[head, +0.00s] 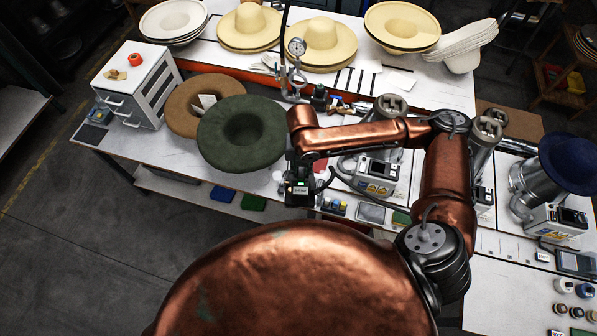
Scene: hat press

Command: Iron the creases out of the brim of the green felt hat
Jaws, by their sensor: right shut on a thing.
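The green felt hat (271,145) lies on the left part of the white bench. Its wide round brim surrounds a dark hollow or crown in the middle. Creases in the brim are too small to tell. My right gripper (298,190) points down just right of the hat's brim, near the bench's front edge. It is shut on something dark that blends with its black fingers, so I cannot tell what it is. Whether this touches the brim is unclear. No iron is clearly recognisable. My left gripper is not in view.
A brown hat (184,115) lies partly under the green one. A white drawer unit (150,88) stands left. Straw hats (318,40) line the back. Metal machines (380,165) and a blue hat (568,160) are right. A dial gauge (297,46) stands behind my gripper.

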